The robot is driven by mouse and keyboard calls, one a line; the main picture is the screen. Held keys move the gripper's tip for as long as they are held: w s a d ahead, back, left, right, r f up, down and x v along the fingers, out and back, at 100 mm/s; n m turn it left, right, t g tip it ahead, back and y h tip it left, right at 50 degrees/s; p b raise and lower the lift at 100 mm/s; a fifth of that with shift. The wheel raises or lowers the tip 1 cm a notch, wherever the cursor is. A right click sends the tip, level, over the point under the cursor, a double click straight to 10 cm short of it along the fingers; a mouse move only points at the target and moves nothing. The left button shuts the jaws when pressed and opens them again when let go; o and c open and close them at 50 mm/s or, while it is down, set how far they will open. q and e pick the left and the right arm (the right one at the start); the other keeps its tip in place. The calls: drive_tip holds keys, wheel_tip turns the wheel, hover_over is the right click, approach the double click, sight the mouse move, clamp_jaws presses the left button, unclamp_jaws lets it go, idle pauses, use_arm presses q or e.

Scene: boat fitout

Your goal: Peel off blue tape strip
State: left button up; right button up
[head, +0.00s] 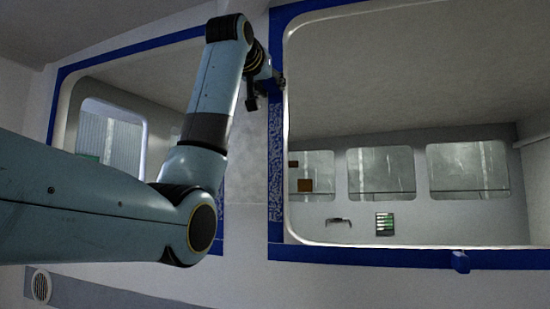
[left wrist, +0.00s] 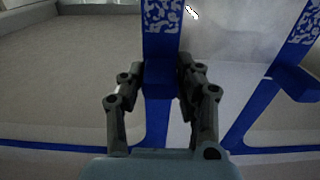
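Blue tape strips frame the windows in the head view. The vertical strip (head: 276,150) beside the large window has a pale mottled pattern; a mottled strip (left wrist: 162,22) also tops the left wrist view. My left gripper (head: 265,90) is raised at the upper part of that vertical strip. In the left wrist view my left gripper (left wrist: 160,72) has its fingers apart, one on each side of a plain blue tab (left wrist: 158,84) on the strip. Whether they touch the tab is unclear. My right gripper is not in view.
Another blue tab (head: 460,262) sticks out from the lower strip (head: 400,259) of the large window. A second tab (left wrist: 295,84) shows at the right in the left wrist view. My left arm covers much of the left window. A round vent (head: 41,286) is at lower left.

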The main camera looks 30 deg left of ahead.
use_arm(q)
drive_tip(key=c, duration=0.3)
drive_tip(key=shift+s+f, duration=0.1)
drive_tip(key=shift+s, duration=0.05)
drive_tip(key=shift+s+d, duration=0.1)
drive_tip(key=shift+s, duration=0.1)
drive_tip(key=shift+b+v, duration=0.45)
drive_tip(key=shift+v, duration=0.35)
drive_tip(key=b+v, duration=0.2)
drive_tip(key=v, duration=0.6)
drive_tip(key=shift+s+b, duration=0.3)
drive_tip(key=shift+s, duration=0.1)
